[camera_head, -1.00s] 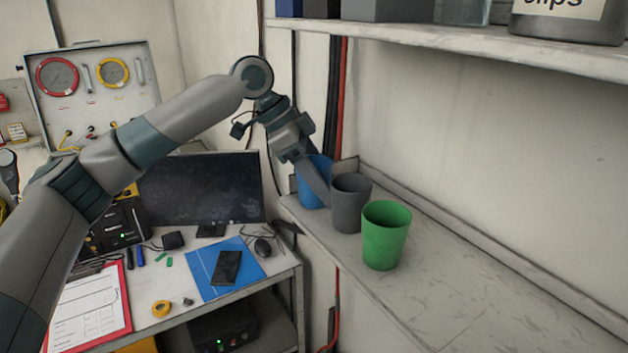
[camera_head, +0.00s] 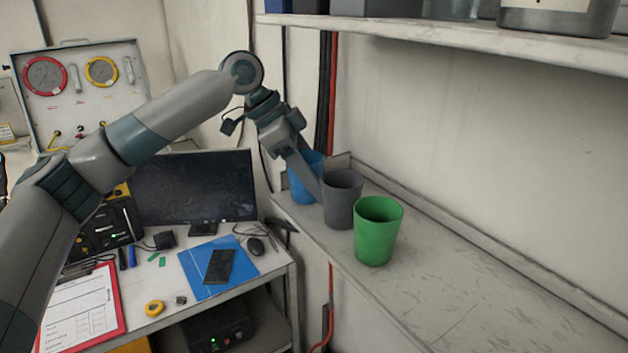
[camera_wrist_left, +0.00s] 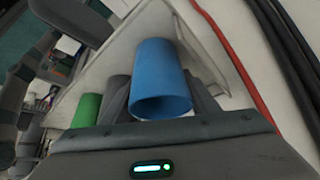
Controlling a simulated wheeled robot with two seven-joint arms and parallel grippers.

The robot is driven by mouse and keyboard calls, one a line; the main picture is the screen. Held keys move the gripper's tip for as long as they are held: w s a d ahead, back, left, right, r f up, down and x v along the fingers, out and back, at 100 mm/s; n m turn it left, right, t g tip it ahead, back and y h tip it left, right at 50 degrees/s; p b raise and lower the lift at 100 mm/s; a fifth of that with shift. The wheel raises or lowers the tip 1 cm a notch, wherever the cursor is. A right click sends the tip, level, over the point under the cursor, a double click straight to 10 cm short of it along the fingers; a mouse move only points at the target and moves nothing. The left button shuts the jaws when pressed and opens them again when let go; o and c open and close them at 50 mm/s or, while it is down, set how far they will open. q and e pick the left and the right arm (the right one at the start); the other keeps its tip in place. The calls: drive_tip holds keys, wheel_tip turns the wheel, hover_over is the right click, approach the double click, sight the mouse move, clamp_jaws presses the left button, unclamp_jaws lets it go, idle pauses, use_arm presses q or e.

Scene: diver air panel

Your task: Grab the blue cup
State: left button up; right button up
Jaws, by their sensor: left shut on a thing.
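The blue cup (camera_head: 301,186) stands at the far left end of the lower shelf, partly hidden behind my left gripper (camera_head: 313,180) and the grey cup. In the left wrist view the blue cup (camera_wrist_left: 160,80) sits between the two fingers of my left gripper (camera_wrist_left: 160,95), with its open rim towards the camera. The left gripper is shut on it. My right gripper is not in view.
A grey cup (camera_head: 342,199) stands right beside the blue cup, close to a gripper finger. A green cup (camera_head: 378,231) stands nearer on the shelf (camera_head: 470,285). An upper shelf (camera_head: 440,38) runs above. The shelf is clear to the right.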

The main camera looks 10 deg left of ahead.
use_arm(q)
drive_tip(key=shift+r+b, duration=0.45)
drive_tip(key=shift+s+a+r+b, duration=0.15)
drive_tip(key=shift+a+r+b, duration=0.05)
drive_tip(key=shift+r+b, duration=0.3)
drive_tip(key=shift+s+a+r+b, duration=0.15)
drive_tip(key=shift+r+b, duration=0.25)
drive_tip(key=shift+b, duration=0.1)
drive_tip(key=s+a+b, duration=0.7)
drive_tip(key=s+a, duration=0.5)
drive_tip(key=shift+r, duration=0.25)
